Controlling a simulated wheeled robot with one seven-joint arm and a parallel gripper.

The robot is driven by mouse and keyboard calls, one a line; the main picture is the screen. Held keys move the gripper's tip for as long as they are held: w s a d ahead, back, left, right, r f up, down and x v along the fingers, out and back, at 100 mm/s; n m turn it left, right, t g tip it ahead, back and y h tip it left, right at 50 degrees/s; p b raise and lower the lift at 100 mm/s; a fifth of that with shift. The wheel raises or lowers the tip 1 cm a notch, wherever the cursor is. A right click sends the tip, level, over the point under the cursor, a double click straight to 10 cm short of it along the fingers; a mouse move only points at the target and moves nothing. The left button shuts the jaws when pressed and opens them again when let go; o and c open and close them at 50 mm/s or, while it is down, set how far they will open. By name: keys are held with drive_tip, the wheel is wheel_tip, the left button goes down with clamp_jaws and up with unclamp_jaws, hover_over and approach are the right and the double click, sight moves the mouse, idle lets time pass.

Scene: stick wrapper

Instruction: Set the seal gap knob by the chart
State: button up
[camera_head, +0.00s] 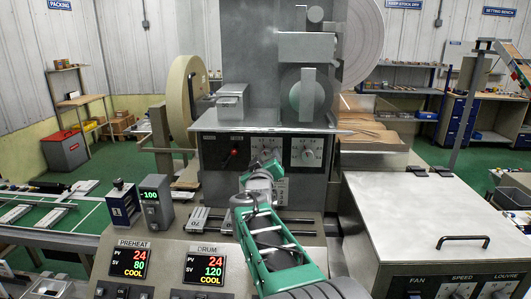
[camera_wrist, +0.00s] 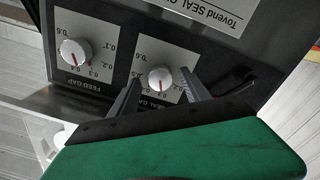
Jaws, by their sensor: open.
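The seal gap knob (camera_wrist: 160,77) is a round white knob on a pale dial plate with printed numbers. In the wrist view it sits between the two finger tips of my gripper (camera_wrist: 161,85), which is open. I cannot tell whether the fingers touch it. Its pointer setting is too small to read surely. A pale plate headed "Tovend SEAL" (camera_wrist: 205,12), probably the chart, shows at the top, cut off by the frame. In the head view the green-bodied gripper (camera_head: 263,165) reaches the grey machine's front panel and hides much of the seal gap dial (camera_head: 266,146); the pale chart plate (camera_head: 282,190) is below.
The feed gap knob (camera_wrist: 76,52), also white, is close beside the seal gap knob; its dial shows in the head view (camera_head: 307,152). A red-handled switch (camera_head: 232,152) is left of the dials.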

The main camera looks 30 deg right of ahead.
drive_tip(key=shift+w+d, duration=0.3)
drive_tip(key=shift+w, duration=0.1)
clamp_jaws()
idle(0.4)
